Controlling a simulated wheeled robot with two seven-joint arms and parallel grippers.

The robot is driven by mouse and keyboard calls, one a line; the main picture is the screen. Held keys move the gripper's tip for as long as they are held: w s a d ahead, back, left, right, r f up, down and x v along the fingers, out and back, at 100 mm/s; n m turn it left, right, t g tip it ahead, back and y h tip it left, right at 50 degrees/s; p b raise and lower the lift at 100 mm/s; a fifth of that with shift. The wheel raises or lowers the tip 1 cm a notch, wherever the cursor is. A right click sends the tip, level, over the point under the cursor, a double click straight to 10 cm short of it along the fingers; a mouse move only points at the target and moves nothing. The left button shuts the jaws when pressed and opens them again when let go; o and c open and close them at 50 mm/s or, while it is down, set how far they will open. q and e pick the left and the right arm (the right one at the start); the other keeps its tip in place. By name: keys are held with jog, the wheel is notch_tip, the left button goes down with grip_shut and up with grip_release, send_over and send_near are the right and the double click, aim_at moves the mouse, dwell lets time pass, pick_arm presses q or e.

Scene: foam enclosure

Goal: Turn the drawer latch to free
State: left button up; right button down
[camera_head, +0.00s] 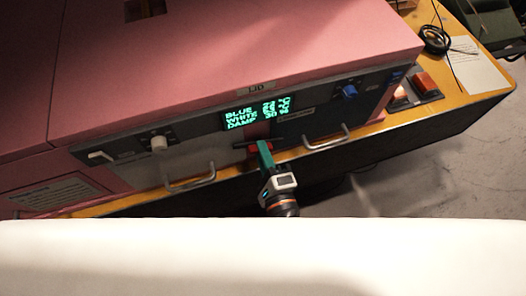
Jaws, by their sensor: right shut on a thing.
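The red drawer latch (254,148) is on the front of the pink enclosure, just below the lit display (256,112). It looks like a short bar lying roughly level across the gap between the two drawer fronts. My right gripper (264,147) is at the latch, its green fingers shut on it. The fingers cover the middle of the latch, so its exact angle is hard to tell. The left drawer handle (190,181) and the right drawer handle (326,143) sit on either side. Both drawers look closed. My left gripper is not in view.
A white knob (158,143) and a blue knob (349,92) stick out of the front panel. Lit orange switches (425,83), a coiled black cable (436,40) and a paper sheet (478,68) are at the right. Open floor (440,165) shows at the lower right.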

jog(key=shift+m+b, duration=1.5)
jog(key=shift+m, duration=5.8)
jog(key=c, duration=1.5)
grip_release()
jog(key=shift+s, duration=0.1)
